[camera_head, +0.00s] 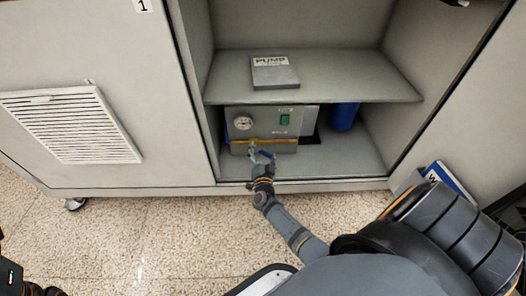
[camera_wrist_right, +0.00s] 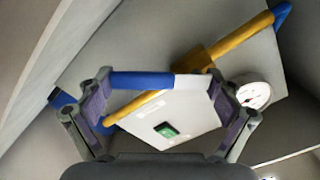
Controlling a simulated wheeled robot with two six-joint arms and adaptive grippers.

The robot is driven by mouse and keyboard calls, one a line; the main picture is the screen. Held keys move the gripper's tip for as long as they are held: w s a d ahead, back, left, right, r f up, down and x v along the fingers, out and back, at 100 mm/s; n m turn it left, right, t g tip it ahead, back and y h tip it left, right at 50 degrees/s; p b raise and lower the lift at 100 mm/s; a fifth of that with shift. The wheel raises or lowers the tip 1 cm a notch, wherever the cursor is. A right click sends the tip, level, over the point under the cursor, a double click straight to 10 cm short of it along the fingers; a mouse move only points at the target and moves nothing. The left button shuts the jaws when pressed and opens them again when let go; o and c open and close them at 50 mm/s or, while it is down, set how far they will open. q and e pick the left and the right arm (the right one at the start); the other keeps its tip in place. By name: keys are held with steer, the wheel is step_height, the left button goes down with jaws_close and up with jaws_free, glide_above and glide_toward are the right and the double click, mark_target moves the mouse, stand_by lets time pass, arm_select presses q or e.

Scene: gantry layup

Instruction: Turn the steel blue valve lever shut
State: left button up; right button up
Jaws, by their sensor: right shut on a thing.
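The steel blue valve lever (camera_head: 266,155) is at the front of the pump unit (camera_head: 285,147), low in the open cabinet. My right gripper (camera_head: 259,160) reaches in over the cabinet's lower edge and is shut on the lever. Its fingers hide part of the lever in the head view, so its exact angle there is hard to tell.
The pump unit has a round gauge (camera_head: 243,122) and a green switch (camera_head: 285,119). A shelf (camera_head: 340,84) above carries a grey pump manual (camera_head: 275,73). A blue cylinder (camera_head: 344,115) stands at the back right. The speckled floor (camera_head: 165,240) in front is clear.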

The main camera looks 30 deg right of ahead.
steer(key=shift+m, duration=0.3)
steer(key=o, duration=1.4)
steer(key=shift+c, duration=0.2)
steer(key=v, duration=1.2)
steer(key=shift+a+f, duration=0.1)
